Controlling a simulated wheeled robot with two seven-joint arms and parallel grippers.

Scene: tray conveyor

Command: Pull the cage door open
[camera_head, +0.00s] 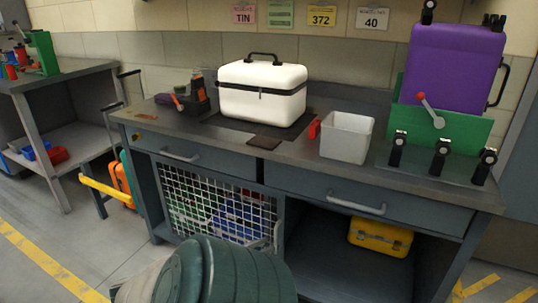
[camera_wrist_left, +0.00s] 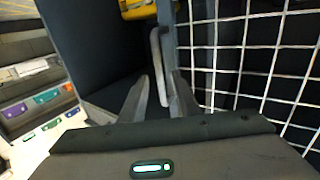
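The cage door (camera_head: 215,205) is a white wire grid in the lower left bay of the workbench; it looks closed. In the left wrist view the grid (camera_wrist_left: 250,50) fills the right side, and its grey bar handle (camera_wrist_left: 156,50) stands along the door's edge. My left gripper (camera_wrist_left: 160,80) is open, its two fingers on either side of the handle's near end, with small gaps showing. In the head view my green arm covers the door's lower part and hides the left gripper. My right gripper is not in view.
The workbench (camera_head: 300,160) carries a white case (camera_head: 262,92), a grey bin (camera_head: 346,137) and a purple case (camera_head: 455,65). Drawers sit above the cage. A yellow case (camera_head: 380,236) lies in the open right bay.

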